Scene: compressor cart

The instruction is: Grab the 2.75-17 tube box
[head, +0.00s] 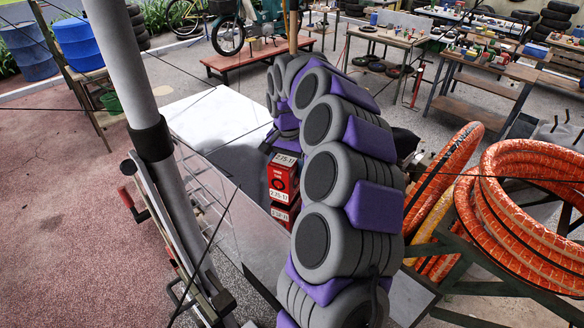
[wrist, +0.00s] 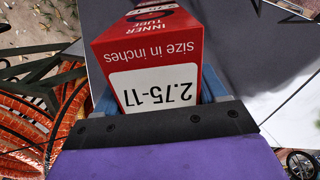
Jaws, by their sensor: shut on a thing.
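The red tube box (wrist: 150,50) sits between the blue fingers of my gripper (wrist: 158,88) in the wrist view. Its white label reads 2.75-17, upside down, with "size in inches" and "inner tube" beside it. My gripper is shut on this box. In the head view, a red box (head: 283,177) with a white 2.75-17 label shows beside my arm. More red and white labelled box faces (head: 280,206) show just below it. My arm hides part of them, and I cannot tell clearly whether the held box touches what is below.
A pale flat surface (head: 215,112) lies behind the boxes. Orange coiled hoses (head: 525,190) stand on a green frame at the right. A grey pole (head: 128,65) rises at the left. Workbenches with tools (head: 490,68) and blue barrels (head: 80,42) stand farther back.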

